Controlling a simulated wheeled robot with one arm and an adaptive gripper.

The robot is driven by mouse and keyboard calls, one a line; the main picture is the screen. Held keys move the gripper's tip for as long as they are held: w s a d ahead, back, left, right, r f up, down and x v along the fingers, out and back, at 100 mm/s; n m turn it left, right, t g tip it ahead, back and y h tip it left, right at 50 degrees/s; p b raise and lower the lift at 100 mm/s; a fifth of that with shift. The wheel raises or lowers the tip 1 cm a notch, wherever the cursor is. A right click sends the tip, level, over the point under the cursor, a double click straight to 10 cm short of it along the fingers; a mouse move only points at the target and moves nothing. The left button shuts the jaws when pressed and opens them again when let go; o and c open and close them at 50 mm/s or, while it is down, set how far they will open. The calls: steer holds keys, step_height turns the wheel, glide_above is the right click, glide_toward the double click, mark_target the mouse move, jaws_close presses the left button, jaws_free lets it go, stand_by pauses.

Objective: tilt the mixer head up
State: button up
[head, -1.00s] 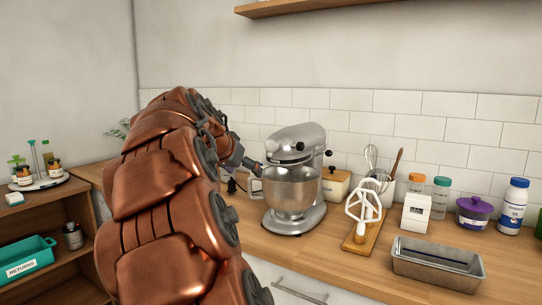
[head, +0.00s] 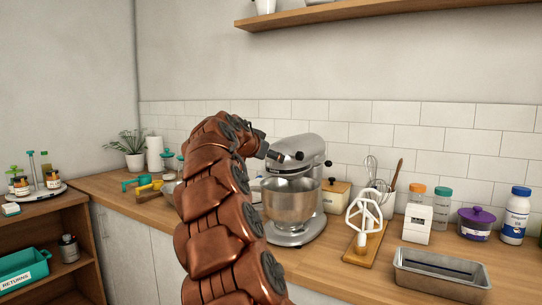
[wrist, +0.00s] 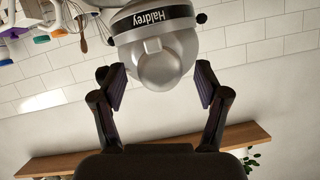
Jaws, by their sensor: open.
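The silver stand mixer (head: 296,235) stands on the wooden counter, with its steel bowl (head: 290,204) under the head. The mixer head (head: 298,146) sits low above the bowl, its front toward my arm. My gripper (head: 272,156) is at the front end of the head, partly hidden by my arm. In the wrist view the mixer head (wrist: 160,52), with a dark "Haldrey" band, appears upside down. Its rounded nose lies between the two spread fingers of my gripper (wrist: 158,78). I see gaps beside the nose; the fingers are not closed on it.
Right of the mixer are a wooden-lidded box (head: 336,196), a white beater on a board (head: 364,250), a loaf tin (head: 441,268) and several jars. A potted plant (head: 131,150) and a paper roll (head: 155,153) stand at back left. A shelf (head: 380,12) hangs above.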

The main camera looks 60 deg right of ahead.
steer(key=shift+x, duration=0.9)
steer(key=shift+c, duration=0.4)
steer(key=shift+a+r, duration=0.1)
jaws_close()
